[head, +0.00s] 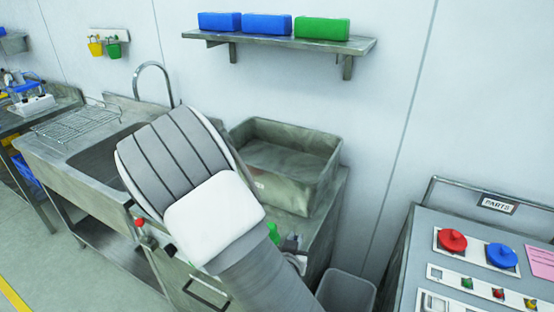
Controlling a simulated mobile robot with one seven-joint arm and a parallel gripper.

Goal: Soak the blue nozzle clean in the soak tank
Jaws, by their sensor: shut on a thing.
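An open grey metal tub (262,182), which looks like the soak tank, stands on the steel counter right of the sink. Its inside looks dull grey; I cannot tell how full it is. My arm crosses the middle of the head view and covers part of the counter in front of the tub. My gripper is not visible, nor is anything held in it. A blue round-topped piece (502,255) sits on a pale plate on the right-hand unit. I cannot tell whether it is the blue nozzle.
A red round-topped piece (452,240) sits beside the blue one, near a PARTS sign (497,204). A sink (95,160) with a tall tap is at left. A green item (273,233) shows beside my arm. A grey bin (346,292) stands below. A shelf (280,40) holds coloured blocks.

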